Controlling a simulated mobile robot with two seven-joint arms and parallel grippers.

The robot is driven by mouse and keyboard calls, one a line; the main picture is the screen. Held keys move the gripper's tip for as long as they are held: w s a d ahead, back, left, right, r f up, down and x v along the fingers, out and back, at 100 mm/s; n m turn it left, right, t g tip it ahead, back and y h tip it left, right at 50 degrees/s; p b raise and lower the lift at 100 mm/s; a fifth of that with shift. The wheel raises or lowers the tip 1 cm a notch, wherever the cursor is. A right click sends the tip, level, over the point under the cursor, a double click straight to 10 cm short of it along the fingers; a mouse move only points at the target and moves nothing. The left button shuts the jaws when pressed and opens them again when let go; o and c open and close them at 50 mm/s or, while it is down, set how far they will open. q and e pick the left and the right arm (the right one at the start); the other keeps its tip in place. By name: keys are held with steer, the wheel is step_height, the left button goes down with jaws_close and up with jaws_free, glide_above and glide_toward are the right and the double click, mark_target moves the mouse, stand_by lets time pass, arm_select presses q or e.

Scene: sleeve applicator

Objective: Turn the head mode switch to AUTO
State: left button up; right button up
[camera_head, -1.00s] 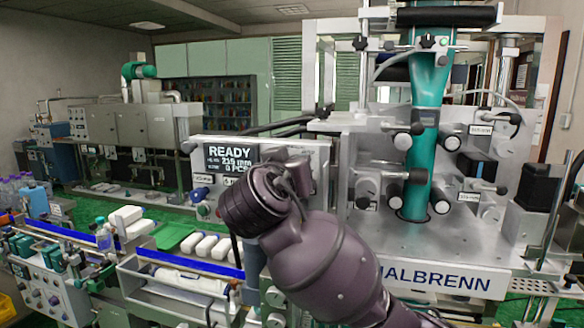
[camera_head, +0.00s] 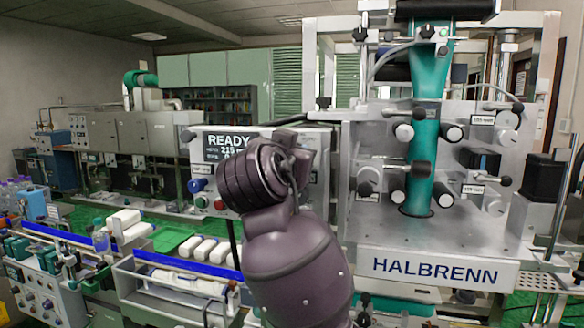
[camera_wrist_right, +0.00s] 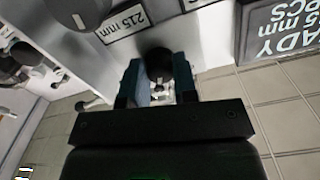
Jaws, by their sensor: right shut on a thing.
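In the right wrist view a dark, rounded knob (camera_wrist_right: 158,64) sits between the two fingers of my right gripper (camera_wrist_right: 158,80), which is shut on it. No lettering for a head mode switch or AUTO is readable, so I cannot tell from a label which control this is. My left gripper is in neither view.
A READY display panel (camera_head: 312,165) stands left of the machine, partly behind my right arm; the display also shows in the wrist view (camera_wrist_right: 280,28). A blue knob (camera_head: 197,185) is on its left. The HALBRENN plate (camera_head: 435,270), teal sleeve (camera_head: 423,145) and bottle conveyor (camera_head: 190,262) are nearby.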

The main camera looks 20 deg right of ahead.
arm_select(q)
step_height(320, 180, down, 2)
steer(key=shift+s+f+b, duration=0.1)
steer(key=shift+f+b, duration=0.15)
steer(key=shift+b, duration=0.55)
arm_select(e)
steer(key=m, duration=0.4)
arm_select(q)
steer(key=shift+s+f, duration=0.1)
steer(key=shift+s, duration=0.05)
arm_select(e)
steer(key=o, duration=0.9)
steer(key=shift+o, duration=0.2)
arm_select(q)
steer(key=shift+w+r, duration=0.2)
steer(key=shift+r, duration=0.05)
